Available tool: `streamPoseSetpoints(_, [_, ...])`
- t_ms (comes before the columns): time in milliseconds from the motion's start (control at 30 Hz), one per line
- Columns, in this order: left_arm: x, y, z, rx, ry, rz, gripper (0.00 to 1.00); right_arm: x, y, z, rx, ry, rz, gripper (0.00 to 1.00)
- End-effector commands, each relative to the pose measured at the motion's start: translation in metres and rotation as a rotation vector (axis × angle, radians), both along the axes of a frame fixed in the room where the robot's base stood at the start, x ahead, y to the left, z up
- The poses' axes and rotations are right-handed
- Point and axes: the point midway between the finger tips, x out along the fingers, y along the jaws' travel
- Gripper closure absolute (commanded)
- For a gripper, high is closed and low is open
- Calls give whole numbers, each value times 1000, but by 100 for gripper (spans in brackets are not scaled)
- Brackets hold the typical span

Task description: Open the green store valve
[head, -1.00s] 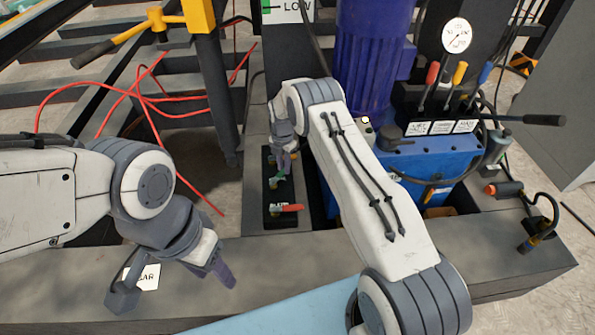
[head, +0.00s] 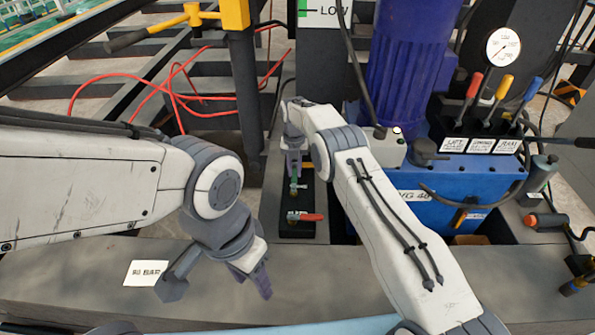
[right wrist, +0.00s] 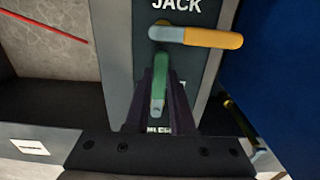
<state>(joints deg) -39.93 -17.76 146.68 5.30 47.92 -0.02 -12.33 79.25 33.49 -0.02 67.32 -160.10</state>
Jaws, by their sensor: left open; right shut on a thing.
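The green store valve handle (right wrist: 159,88) sits between the two dark fingers of my right gripper (right wrist: 160,115) in the right wrist view. The fingers are shut on it. The handle runs along the picture's up-down direction there. In the head view my right gripper reaches down to a black valve block (head: 290,228), and a bit of the green handle (head: 294,187) shows below it. The handle's pivot is partly hidden. My left gripper (head: 218,284) is open and empty above the grey front beam, away from the valve.
An orange handle (right wrist: 212,38) under the JACK label lies beyond the green one. A red handle (head: 305,217) is on the block's near end. To the right stand a blue power unit (head: 435,195), a gauge (head: 503,46) and several levers. Red hoses (head: 130,88) lie at left.

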Motion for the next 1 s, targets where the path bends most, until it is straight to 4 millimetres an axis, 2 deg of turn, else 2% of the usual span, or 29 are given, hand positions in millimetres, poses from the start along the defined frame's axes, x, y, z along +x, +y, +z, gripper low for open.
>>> streamPoseSetpoints(567, [0, 0, -1, 0, 0, 0, 50, 2, 2, 1, 1, -6, 30, 100])
streamPoseSetpoints(600, [0, 0, -1, 0, 0, 0, 50, 1, 2, 1, 1, -6, 30, 63])
streamPoseSetpoints(633, [0, 0, -1, 0, 0, 0, 50, 1, 2, 1, 1, -6, 30, 51])
streamPoseSetpoints(667, [0, 0, -1, 0, 0, 0, 50, 1, 2, 1, 1, -5, 29, 48])
streamPoseSetpoints(1000, [0, 0, 1, 0, 0, 0, 50, 1, 1, 4, 1, -3, 27, 48])
